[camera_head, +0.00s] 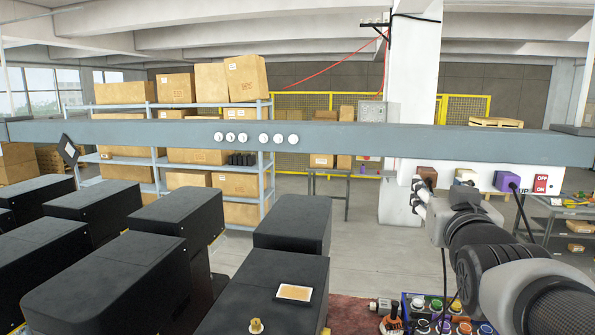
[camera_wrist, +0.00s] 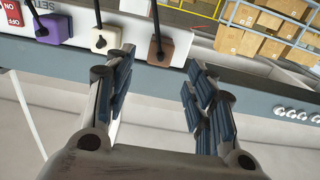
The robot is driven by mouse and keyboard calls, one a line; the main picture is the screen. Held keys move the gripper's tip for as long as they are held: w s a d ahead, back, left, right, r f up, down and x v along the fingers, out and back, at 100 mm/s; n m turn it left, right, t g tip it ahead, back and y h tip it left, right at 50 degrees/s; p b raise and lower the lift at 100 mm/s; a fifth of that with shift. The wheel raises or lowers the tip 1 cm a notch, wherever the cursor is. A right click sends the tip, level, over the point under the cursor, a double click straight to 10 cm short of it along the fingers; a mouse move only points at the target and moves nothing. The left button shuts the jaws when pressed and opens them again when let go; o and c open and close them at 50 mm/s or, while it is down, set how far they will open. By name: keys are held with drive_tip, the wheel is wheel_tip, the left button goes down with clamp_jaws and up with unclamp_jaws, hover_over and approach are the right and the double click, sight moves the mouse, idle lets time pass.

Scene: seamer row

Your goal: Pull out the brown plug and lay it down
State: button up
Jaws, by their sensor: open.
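The brown plug (camera_head: 427,174) sits in the white strip under the long grey beam. In the wrist view the brown plug (camera_wrist: 160,50) shows with a black cord, just beyond and roughly between my fingertips. My gripper (camera_head: 421,194) is open and empty, close below the brown plug in the head view; it also shows in the wrist view (camera_wrist: 159,62). I see no clear contact between fingers and plug. A white plug (camera_wrist: 105,40) and a purple plug (camera_wrist: 54,28) sit beside it in the same strip.
The grey beam (camera_head: 350,138) crosses the whole view. Black machine housings (camera_head: 130,275) fill the lower left. A panel of coloured buttons (camera_head: 447,315) lies below my arm. A red ON/OFF switch (camera_head: 541,184) is right of the purple plug. Shelves with boxes stand behind.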

sight(429, 181)
drive_tip(key=shift+w, duration=0.15)
drive_tip(key=p+x, duration=0.1)
drive_tip(key=x, duration=0.6)
drive_tip(key=shift+w+f, duration=0.15)
drive_tip(key=shift+x, duration=0.8)
drive_tip(key=shift+b, duration=0.7)
idle(0.3)
drive_tip(key=shift+c, duration=0.4)
clamp_jaws()
idle(0.3)
drive_tip(key=shift+s, duration=0.25)
